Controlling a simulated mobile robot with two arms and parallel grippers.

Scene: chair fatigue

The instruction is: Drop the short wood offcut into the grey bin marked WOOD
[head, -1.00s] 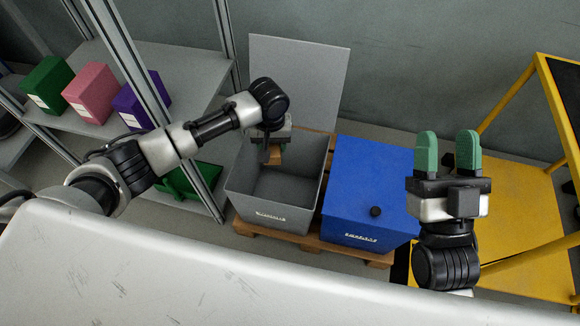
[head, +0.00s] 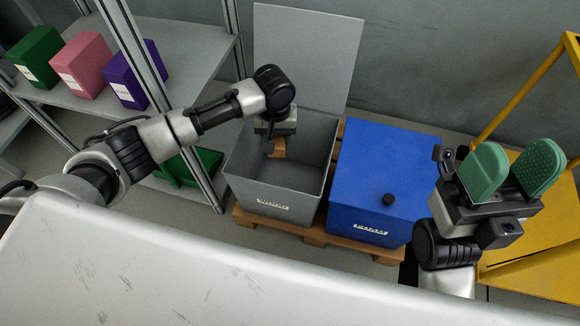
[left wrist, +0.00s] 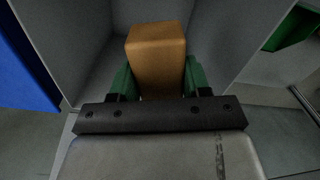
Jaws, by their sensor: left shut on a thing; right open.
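The short wood offcut (head: 278,147) is a small tan block in my left gripper (head: 274,146), which is shut on it. They are over the open grey bin (head: 262,195), within its outline in the head view; the exact height above its floor is hard to tell. In the left wrist view the offcut (left wrist: 157,55) stands between the green fingers, with grey bin walls around it. The bin has a pale label on its front, too small to read surely, and its lid is raised behind. My right gripper (head: 512,172) is open and empty, at the right.
A blue lidded bin (head: 380,180) stands right of the grey one, both on a wooden pallet (head: 310,232). Shelves with green, pink (head: 82,66) and purple boxes stand at left. A yellow frame (head: 535,255) is at right. A pale surface (head: 150,270) fills the foreground.

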